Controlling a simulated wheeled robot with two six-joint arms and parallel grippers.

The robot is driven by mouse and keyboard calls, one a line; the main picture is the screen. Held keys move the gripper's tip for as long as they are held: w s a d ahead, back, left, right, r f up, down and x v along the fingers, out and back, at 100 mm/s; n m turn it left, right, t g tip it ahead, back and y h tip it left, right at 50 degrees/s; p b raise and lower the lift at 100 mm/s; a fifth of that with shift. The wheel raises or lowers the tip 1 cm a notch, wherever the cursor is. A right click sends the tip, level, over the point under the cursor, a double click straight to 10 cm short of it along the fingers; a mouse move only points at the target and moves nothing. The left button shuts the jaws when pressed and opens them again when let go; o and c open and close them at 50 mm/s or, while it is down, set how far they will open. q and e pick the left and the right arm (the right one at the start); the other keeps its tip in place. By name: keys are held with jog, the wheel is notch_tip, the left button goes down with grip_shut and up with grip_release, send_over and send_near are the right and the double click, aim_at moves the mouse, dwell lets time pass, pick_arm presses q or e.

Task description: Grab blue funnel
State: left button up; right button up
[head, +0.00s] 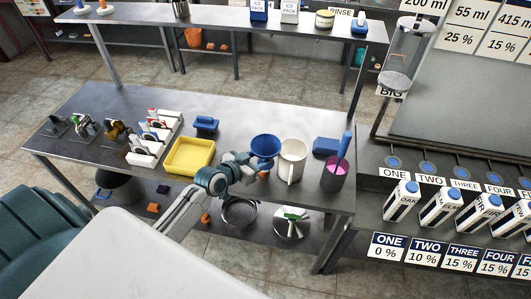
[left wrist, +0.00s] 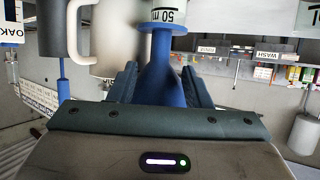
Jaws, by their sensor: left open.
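The blue funnel (head: 265,144) stands on the steel table, wide mouth up, just left of a white pitcher (head: 292,158). My left gripper (head: 252,162) reaches in from the left and is at the funnel's near side, overlapping it in the head view. In the left wrist view a blue tapered body (left wrist: 162,78), seemingly the funnel, lies between the two open fingers (left wrist: 160,88). I cannot tell whether the fingers touch it. The funnel's lower part is hidden by the gripper in the head view. My right gripper is out of view.
A yellow tray (head: 190,170) and a blue brush-like item (head: 206,124) are left of the funnel. The pitcher also shows close by in the left wrist view (left wrist: 62,40). The table's back middle is clear.

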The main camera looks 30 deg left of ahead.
aim_at(266, 155)
pick_arm(q)
jog(key=shift+x, duration=1.6)
jog(key=shift+r, duration=0.1)
jog(key=shift+s, duration=0.1)
jog(key=shift+c, duration=0.4)
jog(key=c, duration=0.8)
jog(key=shift+r, duration=0.1)
jog(key=shift+c, duration=0.2)
